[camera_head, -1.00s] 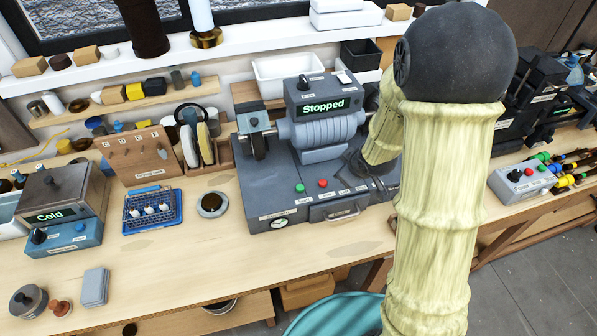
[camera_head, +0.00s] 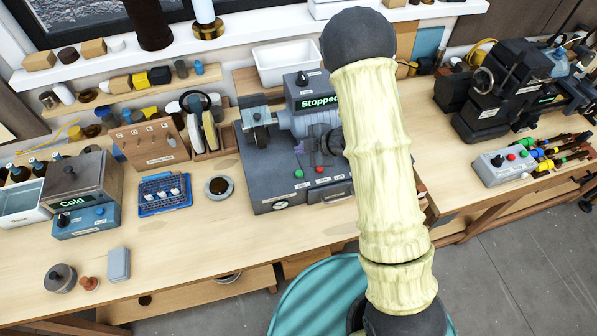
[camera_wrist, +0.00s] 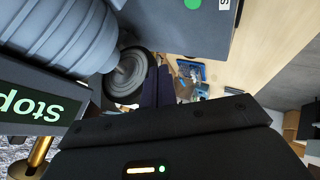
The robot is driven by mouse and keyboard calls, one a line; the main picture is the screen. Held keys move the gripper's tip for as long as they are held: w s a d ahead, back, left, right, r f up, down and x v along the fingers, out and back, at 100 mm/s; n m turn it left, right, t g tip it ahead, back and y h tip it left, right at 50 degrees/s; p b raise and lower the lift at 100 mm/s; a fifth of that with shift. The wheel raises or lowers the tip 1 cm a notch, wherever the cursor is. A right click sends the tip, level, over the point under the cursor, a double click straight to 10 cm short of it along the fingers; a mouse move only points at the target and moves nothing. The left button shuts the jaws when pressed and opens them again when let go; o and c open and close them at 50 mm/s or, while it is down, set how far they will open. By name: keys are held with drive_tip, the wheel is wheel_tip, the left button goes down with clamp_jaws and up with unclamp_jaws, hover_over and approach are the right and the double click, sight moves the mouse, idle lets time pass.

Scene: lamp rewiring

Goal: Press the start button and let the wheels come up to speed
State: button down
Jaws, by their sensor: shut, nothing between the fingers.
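The grey wheel machine has a display reading "Stopped" (camera_head: 318,102), partly hidden by my arm. The green start button (camera_head: 299,174) is on its front deck, left of a red button (camera_head: 319,169). A dark wheel (camera_head: 258,138) is on the machine's left; it also shows in the wrist view (camera_wrist: 125,78). The green button shows at the top edge of the wrist view (camera_wrist: 193,4). My gripper (camera_wrist: 158,78) is shut and empty. Its fingertips (camera_head: 299,147) appear above the deck, behind the green button in the head view, apparently not touching it.
The ribbed motor housing (camera_wrist: 55,35) is close beside the fingers in the wrist view. A small round dish (camera_head: 219,188) and a blue tray (camera_head: 165,195) sit left of the machine. The bench front (camera_head: 230,250) is mostly clear.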

drive_tip(key=b, duration=0.6)
hover_over(302, 174)
wheel_tip(302, 174, down, 8)
drive_tip(key=shift+w+d+r, duration=0.1)
drive_tip(key=shift+d, duration=0.05)
drive_tip(key=shift+f+b, duration=0.35)
drive_tip(key=shift+f, duration=0.05)
drive_tip(key=shift+f, duration=0.15)
idle(1.2)
drive_tip(key=shift+f+b, duration=0.25)
drive_tip(key=shift+b, duration=0.15)
drive_tip(key=shift+f+b, duration=0.35)
drive_tip(key=shift+f, duration=0.1)
idle(0.6)
idle(0.4)
drive_tip(key=shift+r+p, duration=0.7)
drive_tip(key=shift+r, duration=0.2)
